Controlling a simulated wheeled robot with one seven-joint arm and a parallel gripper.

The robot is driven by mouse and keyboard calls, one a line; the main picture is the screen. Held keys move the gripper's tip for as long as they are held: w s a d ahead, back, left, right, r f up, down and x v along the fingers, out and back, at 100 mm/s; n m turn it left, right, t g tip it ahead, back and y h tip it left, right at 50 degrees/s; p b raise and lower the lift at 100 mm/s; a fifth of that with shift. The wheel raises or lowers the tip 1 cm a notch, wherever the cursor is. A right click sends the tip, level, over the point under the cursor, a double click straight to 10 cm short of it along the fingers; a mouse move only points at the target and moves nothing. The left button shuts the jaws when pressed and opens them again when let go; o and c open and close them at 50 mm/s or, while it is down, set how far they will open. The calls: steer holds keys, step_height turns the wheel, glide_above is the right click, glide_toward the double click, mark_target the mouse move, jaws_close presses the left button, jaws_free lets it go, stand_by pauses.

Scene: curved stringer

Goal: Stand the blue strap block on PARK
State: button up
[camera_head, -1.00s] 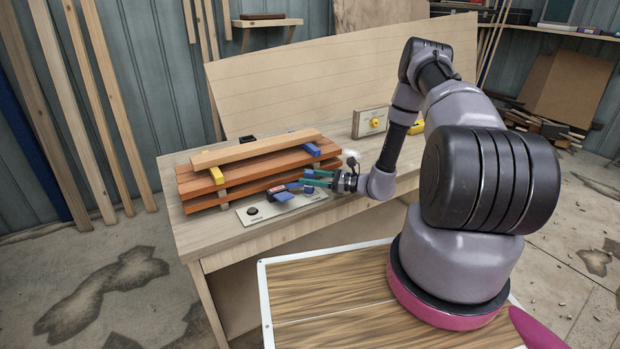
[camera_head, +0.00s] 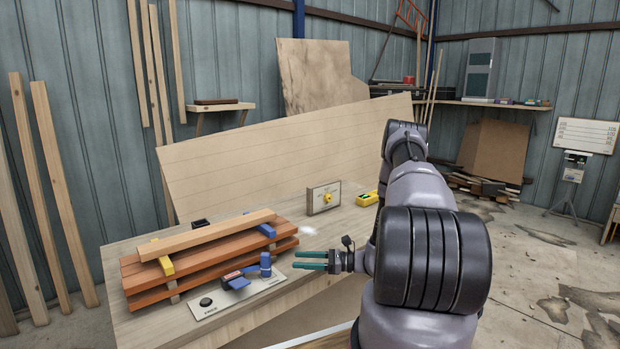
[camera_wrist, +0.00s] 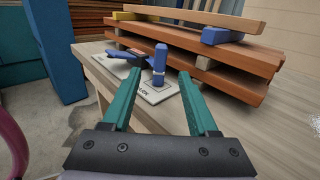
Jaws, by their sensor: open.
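A blue block (camera_head: 265,265) stands upright at the right end of a pale labelled plate (camera_head: 262,297) on the bench. It also stands upright in the wrist view (camera_wrist: 160,60), beyond and between my fingertips. A dark-blue piece with a red-orange part (camera_head: 236,281) lies beside it on the plate. A round black knob (camera_head: 206,302) sits near the plate's left end, by a small label too blurred to read surely. My gripper (camera_head: 297,260) is open and empty, to the right of the upright block and apart from it. Its teal fingers frame the wrist view (camera_wrist: 156,84).
Stacked reddish boards (camera_head: 190,268) lie behind the plate, with a yellow block (camera_head: 162,257) and another blue block (camera_head: 267,230) under the top plank (camera_head: 207,235). A panel with a yellow knob (camera_head: 325,198) and a yellow device (camera_head: 367,198) stand farther back. The bench right of the boards is mostly clear.

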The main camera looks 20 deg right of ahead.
steer(key=s+a+r+n+g+h, duration=0.2)
steer(key=r+n+g, duration=0.15)
steer(key=r, duration=0.45)
steer(key=s+a+r+n+g+h, duration=0.15)
steer(key=r+n, duration=0.25)
steer(key=r, duration=0.4)
steer(key=s+a+r+n+g+h, duration=0.2)
steer(key=r+n+g, duration=0.15)
steer(key=r, duration=0.45)
steer(key=s+r+n+t+h, duration=0.8)
steer(key=s+r, duration=1.1)
steer(key=r, duration=0.2)
steer(key=shift+d+h, duration=0.3)
steer(key=shift+h, duration=0.05)
